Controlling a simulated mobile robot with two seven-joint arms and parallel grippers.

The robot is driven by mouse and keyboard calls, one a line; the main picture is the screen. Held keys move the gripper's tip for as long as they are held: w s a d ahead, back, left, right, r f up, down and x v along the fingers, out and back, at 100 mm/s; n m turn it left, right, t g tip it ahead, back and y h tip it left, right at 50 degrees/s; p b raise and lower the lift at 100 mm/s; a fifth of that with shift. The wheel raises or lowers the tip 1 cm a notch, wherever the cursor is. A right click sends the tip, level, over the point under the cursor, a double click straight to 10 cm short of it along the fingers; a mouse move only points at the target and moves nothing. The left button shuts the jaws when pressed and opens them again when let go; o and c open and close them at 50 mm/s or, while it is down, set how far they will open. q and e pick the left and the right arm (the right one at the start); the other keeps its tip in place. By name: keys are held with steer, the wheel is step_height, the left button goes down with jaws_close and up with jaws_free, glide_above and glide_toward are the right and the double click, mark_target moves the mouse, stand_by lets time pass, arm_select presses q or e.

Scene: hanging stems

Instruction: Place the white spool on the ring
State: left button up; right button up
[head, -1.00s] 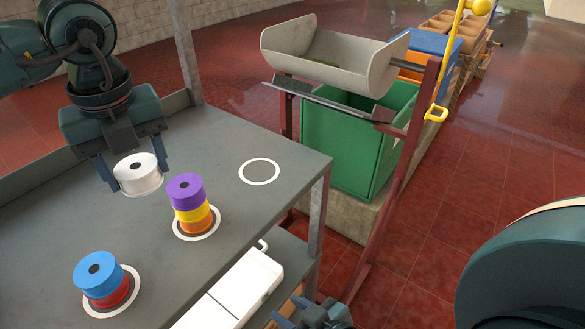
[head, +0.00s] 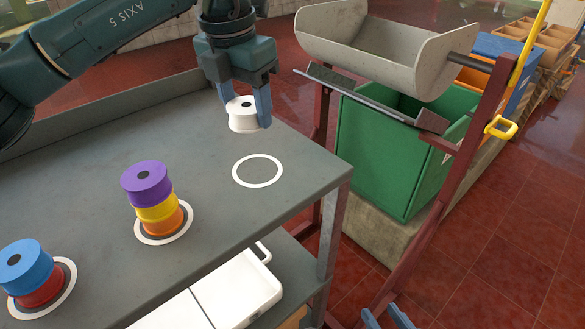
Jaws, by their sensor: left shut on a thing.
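The white spool (head: 243,118) is upright between the fingers of my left gripper (head: 246,112), which is shut on it. The spool appears held above the grey table, just behind the empty white ring (head: 257,171) in the picture. The ring is painted flat on the table near its right corner, with nothing on it. Of my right gripper (head: 388,318), only the blue fingertips show at the bottom edge; they look apart, with nothing seen between them.
A stack of purple (head: 146,183), yellow and orange spools stands on another ring. A blue spool (head: 25,264) on a red one stands on a ring at left. A white case (head: 238,288) lies on the lower shelf. A green bin (head: 393,150) stands beyond the table's right edge.

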mark_target(258, 169)
arm_select(q)
steer(key=shift+w+d+f, duration=0.15)
steer(key=shift+w, duration=0.05)
step_height(258, 169, down, 10)
steer(key=shift+r+b, duration=0.1)
steer(key=shift+b, duration=0.2)
steer(key=shift+d, duration=0.1)
arm_select(e)
steer(key=shift+d, duration=0.45)
arm_select(q)
steer(key=o, duration=0.6)
steer(key=shift+f, duration=0.2)
steer(key=shift+c, duration=0.2)
steer(key=o, duration=0.4)
arm_select(e)
steer(key=shift+r+t, duration=0.25)
steer(key=shift+t, duration=0.05)
arm_select(q)
steer(key=shift+o, duration=0.2)
steer(key=shift+r, duration=0.15)
